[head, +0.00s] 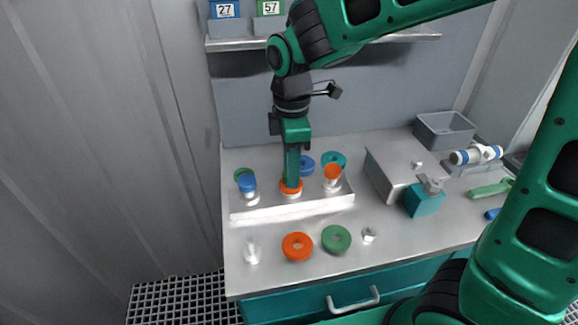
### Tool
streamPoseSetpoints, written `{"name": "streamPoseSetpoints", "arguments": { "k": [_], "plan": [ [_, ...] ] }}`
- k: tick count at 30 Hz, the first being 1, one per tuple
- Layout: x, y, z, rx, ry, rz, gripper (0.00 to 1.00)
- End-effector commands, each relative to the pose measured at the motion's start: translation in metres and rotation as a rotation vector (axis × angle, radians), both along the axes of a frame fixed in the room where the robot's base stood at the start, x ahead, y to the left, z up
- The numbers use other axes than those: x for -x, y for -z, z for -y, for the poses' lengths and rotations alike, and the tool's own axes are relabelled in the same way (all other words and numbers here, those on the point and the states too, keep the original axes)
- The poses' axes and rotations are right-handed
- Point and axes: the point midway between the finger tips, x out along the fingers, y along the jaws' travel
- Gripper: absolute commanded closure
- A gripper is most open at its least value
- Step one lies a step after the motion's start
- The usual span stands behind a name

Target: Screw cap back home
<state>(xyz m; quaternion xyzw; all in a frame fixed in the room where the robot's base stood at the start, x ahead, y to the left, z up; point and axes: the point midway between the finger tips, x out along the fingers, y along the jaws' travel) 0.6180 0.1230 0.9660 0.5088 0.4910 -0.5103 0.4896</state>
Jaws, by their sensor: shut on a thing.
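My gripper (291,180) points straight down over the white rack (245,211) on the bench. It is shut on an orange cap (291,187) at the middle front of the rack. A pale vessel top shows just under this cap; whether the cap is seated or threaded on it cannot be told. The fingertips are small and partly merge with the cap. To the left in the rack stands a vessel with a blue cap (247,183). To the right stands one with an orange cap (332,171).
Green, blue and teal rings (333,160) lie behind the rack. In front lie an orange ring (297,246), a green ring (336,239) and small clear parts (252,253). A metal box (394,174), teal block (424,199) and grey bin (444,132) stand at right.

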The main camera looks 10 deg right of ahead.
Motion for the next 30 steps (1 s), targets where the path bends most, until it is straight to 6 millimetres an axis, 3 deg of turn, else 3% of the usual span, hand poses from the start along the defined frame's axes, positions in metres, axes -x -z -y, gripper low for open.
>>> {"name": "streamPoseSetpoints", "arguments": {
  "k": [30],
  "plan": [
    [-0.0043,-0.0010,0.0010,-0.004,1.190,0.007,0.91]
  ]
}}
